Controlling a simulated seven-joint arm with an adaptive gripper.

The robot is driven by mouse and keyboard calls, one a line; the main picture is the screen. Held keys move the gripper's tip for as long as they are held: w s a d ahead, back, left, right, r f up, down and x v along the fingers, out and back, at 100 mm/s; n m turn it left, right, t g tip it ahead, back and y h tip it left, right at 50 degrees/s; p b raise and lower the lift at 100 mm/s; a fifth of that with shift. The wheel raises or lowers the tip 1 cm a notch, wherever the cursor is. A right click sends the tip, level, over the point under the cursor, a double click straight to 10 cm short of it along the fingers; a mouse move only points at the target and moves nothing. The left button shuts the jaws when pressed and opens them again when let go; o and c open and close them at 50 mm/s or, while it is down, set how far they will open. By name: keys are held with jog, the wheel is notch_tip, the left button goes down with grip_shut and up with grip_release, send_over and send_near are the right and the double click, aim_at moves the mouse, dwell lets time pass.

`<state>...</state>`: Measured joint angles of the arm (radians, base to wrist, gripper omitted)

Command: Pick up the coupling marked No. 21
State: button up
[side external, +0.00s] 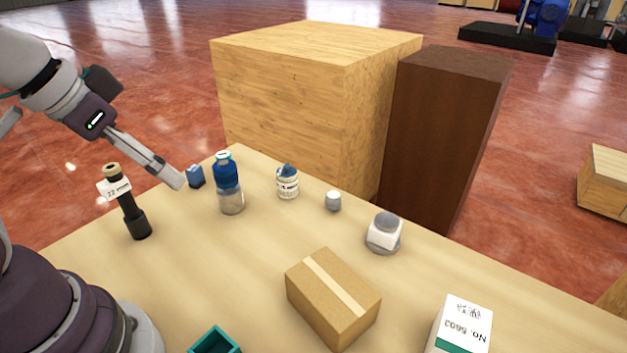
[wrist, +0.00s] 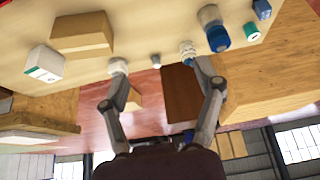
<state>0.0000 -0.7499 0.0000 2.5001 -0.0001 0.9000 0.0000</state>
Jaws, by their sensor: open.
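I cannot read a "No. 21" mark on any object, so I cannot tell which one is the coupling. A small blue block (side external: 195,177) lies just right of my gripper (side external: 177,181) in the side view; it also shows at the top right of the wrist view (wrist: 262,9). A teal round piece with a white face (wrist: 251,31) is beside it there. In the side view a similar teal and white piece shows at the top of the blue bottle (side external: 228,184). My gripper's fingers (wrist: 161,69) are spread wide in the wrist view, with nothing held.
A black part with a "22 mm" tag (side external: 135,218) stands at left. Large crates (side external: 300,90) stand behind.

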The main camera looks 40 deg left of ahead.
jog(key=shift+o, duration=0.3)
jog(key=m+g, duration=0.6)
jog(key=m, duration=0.8)
send_over(223, 161)
notch_tip(223, 161, down, 5)
jog(key=shift+a, duration=0.1)
notch_tip(223, 161, down, 10)
jog(key=shift+f, duration=0.2)
jog(key=c, duration=1.3)
